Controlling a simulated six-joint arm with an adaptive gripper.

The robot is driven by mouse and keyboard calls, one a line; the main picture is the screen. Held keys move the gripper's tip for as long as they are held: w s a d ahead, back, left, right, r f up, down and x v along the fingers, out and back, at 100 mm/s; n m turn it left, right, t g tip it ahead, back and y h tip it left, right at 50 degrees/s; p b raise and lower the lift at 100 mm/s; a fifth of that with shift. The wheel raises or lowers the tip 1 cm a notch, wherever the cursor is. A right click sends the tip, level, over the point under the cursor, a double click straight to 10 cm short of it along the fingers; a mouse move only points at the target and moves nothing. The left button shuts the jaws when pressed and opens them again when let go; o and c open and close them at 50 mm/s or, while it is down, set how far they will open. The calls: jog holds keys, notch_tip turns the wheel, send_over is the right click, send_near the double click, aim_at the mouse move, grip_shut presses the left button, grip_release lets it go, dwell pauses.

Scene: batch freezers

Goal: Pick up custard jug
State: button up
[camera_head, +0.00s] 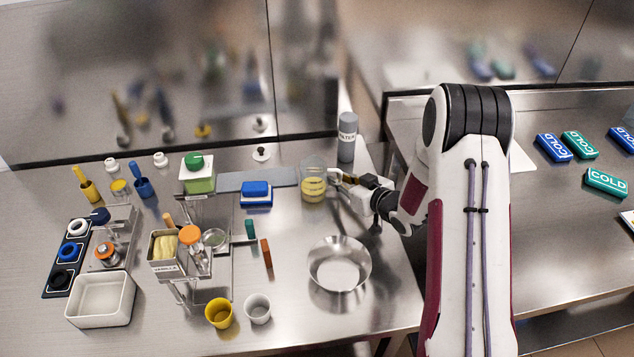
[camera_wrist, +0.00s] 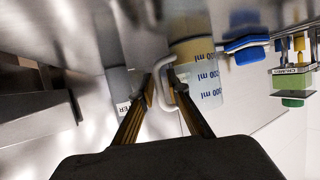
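The custard jug (camera_head: 313,188) is a clear measuring jug with pale yellow custard in its lower part. It stands upright on the steel counter, near the back. My gripper (camera_head: 341,178) is at its right side, level with the handle. In the wrist view, the jug (camera_wrist: 205,75) shows blue millilitre marks and a whitish loop handle (camera_wrist: 160,80). The fingertips of my gripper (camera_wrist: 161,84) lie on either side of the handle's bar, very close to it. Whether they press on the handle cannot be told.
A grey water bottle (camera_head: 347,138) stands just behind my gripper. A steel bowl (camera_head: 339,264) sits in front. The counter between the jug and bowl is clear.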

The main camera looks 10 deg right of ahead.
dwell(0.5)
grip_shut()
jog(key=shift+w+r, duration=0.1)
jog(key=shift+r, duration=0.25)
jog(key=shift+r, duration=4.5)
jog(key=shift+r, duration=0.15)
